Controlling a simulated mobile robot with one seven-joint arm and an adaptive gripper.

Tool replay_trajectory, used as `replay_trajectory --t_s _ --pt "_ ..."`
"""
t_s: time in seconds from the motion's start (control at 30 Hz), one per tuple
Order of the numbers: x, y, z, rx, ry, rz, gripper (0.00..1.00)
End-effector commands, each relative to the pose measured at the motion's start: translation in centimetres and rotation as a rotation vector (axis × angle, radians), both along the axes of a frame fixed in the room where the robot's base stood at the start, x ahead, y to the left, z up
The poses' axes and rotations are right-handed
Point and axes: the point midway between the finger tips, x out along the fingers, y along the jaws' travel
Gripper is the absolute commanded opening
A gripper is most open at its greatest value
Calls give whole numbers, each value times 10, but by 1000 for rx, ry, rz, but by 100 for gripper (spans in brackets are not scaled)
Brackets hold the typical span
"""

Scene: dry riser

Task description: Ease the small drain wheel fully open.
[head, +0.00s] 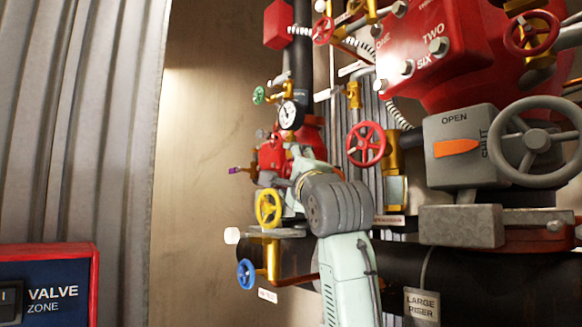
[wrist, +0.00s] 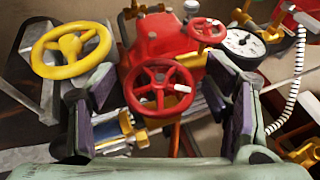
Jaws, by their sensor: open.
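No readable label shows which wheel is the small drain wheel. In the wrist view, a red spoked wheel (wrist: 160,89) with a pale peg on its rim faces my gripper (wrist: 163,112). My gripper is open, with its dark pads to the left and right of this wheel; I see no clear contact. A smaller red wheel (wrist: 206,30) sits behind it at the upper right. In the head view, my arm hides most of my gripper and part of the red valve body (head: 272,155). A blue wheel (head: 246,274) with a small tag sits low on the left.
A yellow wheel (wrist: 72,50) stands close to my left finger. A gauge (wrist: 242,42) and a striped hose (wrist: 299,80) lie to the right. In the head view, a grey handwheel (head: 534,140) and dark pipes crowd the right. Bare wall (head: 205,130) shows left.

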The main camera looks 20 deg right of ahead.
Motion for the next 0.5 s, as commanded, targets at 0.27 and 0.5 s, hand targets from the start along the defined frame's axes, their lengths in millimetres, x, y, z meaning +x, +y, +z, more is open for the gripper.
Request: replay_trajectory --t_s 0.27,0.5 --pt "0 0 0 0 0 0 67" --pt "0 0 0 0 0 0 51"
